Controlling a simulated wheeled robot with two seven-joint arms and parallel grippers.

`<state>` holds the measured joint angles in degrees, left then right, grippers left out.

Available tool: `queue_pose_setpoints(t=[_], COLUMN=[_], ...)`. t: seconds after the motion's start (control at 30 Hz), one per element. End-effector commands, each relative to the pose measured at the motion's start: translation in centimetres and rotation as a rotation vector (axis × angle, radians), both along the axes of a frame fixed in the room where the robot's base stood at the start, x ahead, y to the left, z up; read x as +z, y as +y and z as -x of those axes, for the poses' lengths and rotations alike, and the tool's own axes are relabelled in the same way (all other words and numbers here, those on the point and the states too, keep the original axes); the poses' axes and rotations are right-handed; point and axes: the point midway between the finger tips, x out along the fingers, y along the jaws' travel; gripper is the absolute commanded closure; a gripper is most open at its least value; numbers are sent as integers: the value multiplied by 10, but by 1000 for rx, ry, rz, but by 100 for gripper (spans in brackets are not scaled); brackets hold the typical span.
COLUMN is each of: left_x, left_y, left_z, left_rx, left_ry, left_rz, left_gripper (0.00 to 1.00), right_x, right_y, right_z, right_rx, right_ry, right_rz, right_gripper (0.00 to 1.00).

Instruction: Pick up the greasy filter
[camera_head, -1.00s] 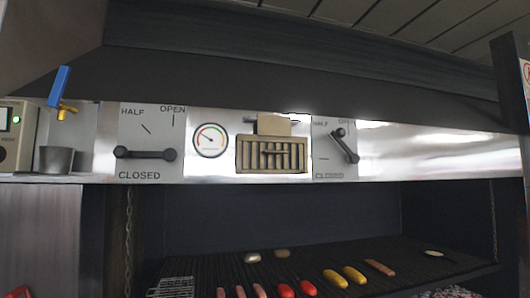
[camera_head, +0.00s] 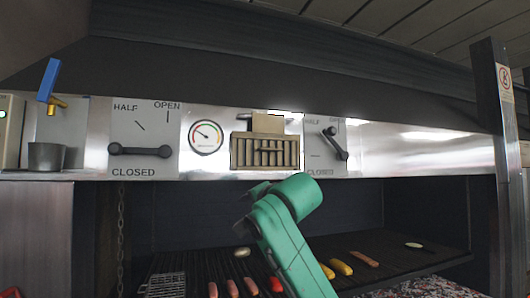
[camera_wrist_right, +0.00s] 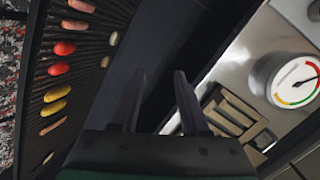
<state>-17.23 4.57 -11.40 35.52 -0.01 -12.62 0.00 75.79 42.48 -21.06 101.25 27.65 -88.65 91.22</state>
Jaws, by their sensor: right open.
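The greasy filter (camera_head: 243,152) is a tan slatted panel with a dark handle across its middle. It sits upright in the steel hood front, between the round gauge and the right damper dial. In the right wrist view the filter (camera_wrist_right: 236,117) lies to the right of my fingers, partly hidden by one of them. My right gripper (camera_wrist_right: 158,100) is open, with nothing between its fingers, and apart from the filter. In the head view my green right arm rises below the filter; its fingers cannot be made out there. My left gripper is not in view.
A round gauge (camera_head: 206,137) is left of the filter. Damper levers (camera_head: 140,150) stick out on both sides. A tan plate (camera_head: 267,123) is directly above the filter. Below, the grill (camera_head: 400,246) holds sausages and other food. A metal cup (camera_head: 46,156) stands far left.

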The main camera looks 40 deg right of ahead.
Motion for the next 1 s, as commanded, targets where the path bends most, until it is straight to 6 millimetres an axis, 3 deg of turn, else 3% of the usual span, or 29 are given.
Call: queue_pose_setpoints(t=[0.03, 0.1, 0.2, 0.27, 0.37, 0.6, 0.77, 1.0], left_x=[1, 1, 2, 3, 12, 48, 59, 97], left_y=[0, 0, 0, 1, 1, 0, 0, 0], left_z=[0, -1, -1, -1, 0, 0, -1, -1], left_rx=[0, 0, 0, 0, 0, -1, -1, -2], left_ry=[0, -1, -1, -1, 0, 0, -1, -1], left_rz=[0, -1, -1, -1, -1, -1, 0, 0], left_gripper=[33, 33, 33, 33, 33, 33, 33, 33], right_x=[51, 99, 136, 145, 150, 153, 151, 153], right_y=[-14, -29, -41, -45, -50, -69, -75, -89], right_z=[32, 72, 113, 123, 115, 56, 35, -5], right_rx=[-47, -94, -126, -135, -140, -140, -137, -138], right_ry=[-99, -205, -301, -328, -333, -330, -334, -333], right_rz=[-80, -203, -324, -361, -374, -370, -370, -371], right_gripper=[55, 55, 55, 55, 55, 55, 55, 55])
